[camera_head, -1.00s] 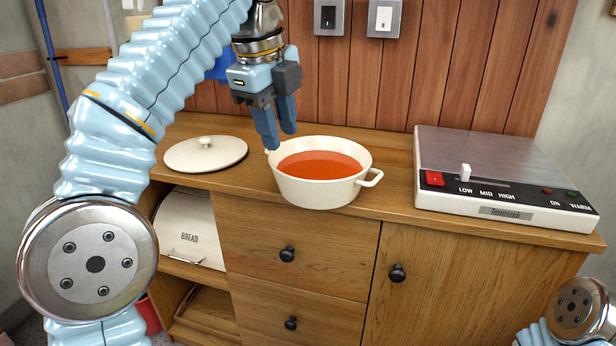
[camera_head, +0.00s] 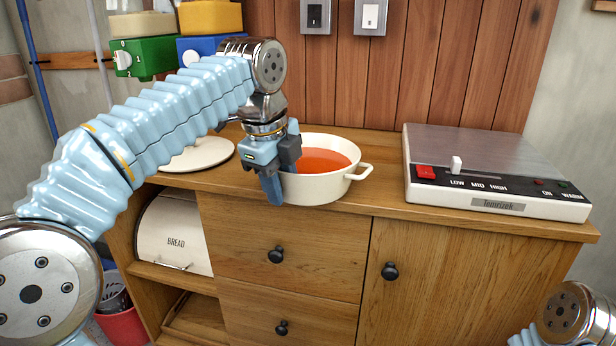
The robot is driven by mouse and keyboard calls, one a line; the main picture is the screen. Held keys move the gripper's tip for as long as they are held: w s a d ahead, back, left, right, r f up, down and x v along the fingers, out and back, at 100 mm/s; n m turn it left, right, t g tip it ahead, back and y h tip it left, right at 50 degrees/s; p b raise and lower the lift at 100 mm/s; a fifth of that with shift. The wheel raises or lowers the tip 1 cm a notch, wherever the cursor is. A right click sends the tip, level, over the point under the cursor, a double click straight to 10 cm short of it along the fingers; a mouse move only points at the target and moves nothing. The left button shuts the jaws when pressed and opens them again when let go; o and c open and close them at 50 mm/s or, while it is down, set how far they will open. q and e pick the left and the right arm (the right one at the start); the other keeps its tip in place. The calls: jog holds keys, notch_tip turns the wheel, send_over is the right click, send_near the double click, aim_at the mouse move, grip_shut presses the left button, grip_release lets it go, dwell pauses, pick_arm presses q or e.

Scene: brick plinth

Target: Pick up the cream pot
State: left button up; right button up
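The cream pot (camera_head: 318,189) stands level on the wooden counter, filled with orange-red soup (camera_head: 322,160). Its right handle (camera_head: 360,172) is clear; its left side, where a second handle would be, is hidden behind my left gripper. My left gripper (camera_head: 281,182) points down at the pot's left edge. Its fingers look apart, one in front of the pot's left side and the other near the rim; whether they touch the pot I cannot tell. My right gripper is out of view; only part of that arm shows at the lower right corner.
A cream lid (camera_head: 199,153) lies left of the pot, partly behind my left arm. A hotplate (camera_head: 491,172) with a red switch stands to the right, with bare counter between. Coloured boxes (camera_head: 145,57) are at the upper left. A bread bin (camera_head: 176,233) sits below the counter.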

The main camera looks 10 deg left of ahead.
pick_arm(q)
grip_shut()
dwell(1.3)
jog(key=shift+r, duration=0.15)
